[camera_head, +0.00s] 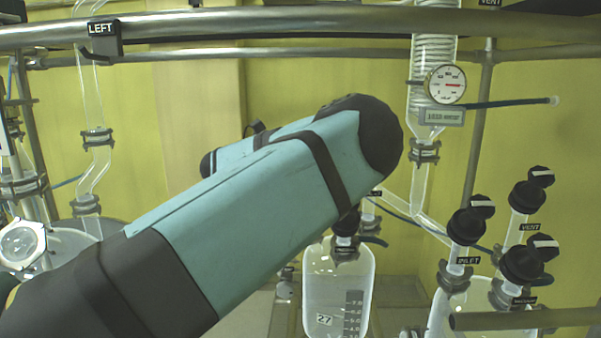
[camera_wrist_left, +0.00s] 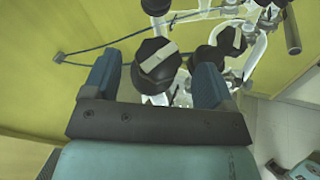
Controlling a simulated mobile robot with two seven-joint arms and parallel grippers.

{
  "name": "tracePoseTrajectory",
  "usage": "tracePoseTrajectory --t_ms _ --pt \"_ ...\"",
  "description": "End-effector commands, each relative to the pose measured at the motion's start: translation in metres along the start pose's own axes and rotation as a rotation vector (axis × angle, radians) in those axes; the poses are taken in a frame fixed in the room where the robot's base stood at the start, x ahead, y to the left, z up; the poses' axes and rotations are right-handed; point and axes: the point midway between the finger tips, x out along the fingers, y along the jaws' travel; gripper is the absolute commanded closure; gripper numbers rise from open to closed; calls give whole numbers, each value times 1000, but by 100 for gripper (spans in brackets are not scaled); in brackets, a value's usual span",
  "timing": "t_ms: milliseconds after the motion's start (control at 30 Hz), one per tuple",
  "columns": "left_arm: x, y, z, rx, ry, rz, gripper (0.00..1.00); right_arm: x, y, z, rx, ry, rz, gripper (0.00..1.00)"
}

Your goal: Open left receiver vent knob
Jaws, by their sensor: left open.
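In the left wrist view my left gripper (camera_wrist_left: 157,72) is open, with its two blue fingers apart. A black knob with a white stripe (camera_wrist_left: 154,62) shows between the fingertips, with a gap on each side. How deep it sits between them I cannot tell, and no label on it is readable. A second black knob with a white stripe (camera_wrist_left: 231,38) is just beyond the right finger. In the head view my teal left arm hides the gripper and most of the area above the left receiver vessel (camera_head: 338,270). A dark cap (camera_head: 346,224) on that vessel shows partly beside the arm.
Another vessel at the right carries several black knobs, including an inlet knob (camera_head: 467,226) and a vent knob (camera_head: 527,196). A gauge (camera_head: 445,84) and glass condenser (camera_head: 434,50) stand behind. A metal rail (camera_head: 300,22) crosses the top.

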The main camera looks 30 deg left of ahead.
Motion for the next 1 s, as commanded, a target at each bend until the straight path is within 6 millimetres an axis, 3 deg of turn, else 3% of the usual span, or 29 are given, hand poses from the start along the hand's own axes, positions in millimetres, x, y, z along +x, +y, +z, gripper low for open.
tracePoseTrajectory --t_ms 200,500,1000 --pt "-54 0 -2 0 -2 7 22 10 1 19 -16 -5 -11 65" --pt "-93 0 0 0 -2 4 22 18 -2 27 -11 -3 -17 65" --pt "-101 0 1 0 0 0 22 19 -3 24 -10 2 -19 65"
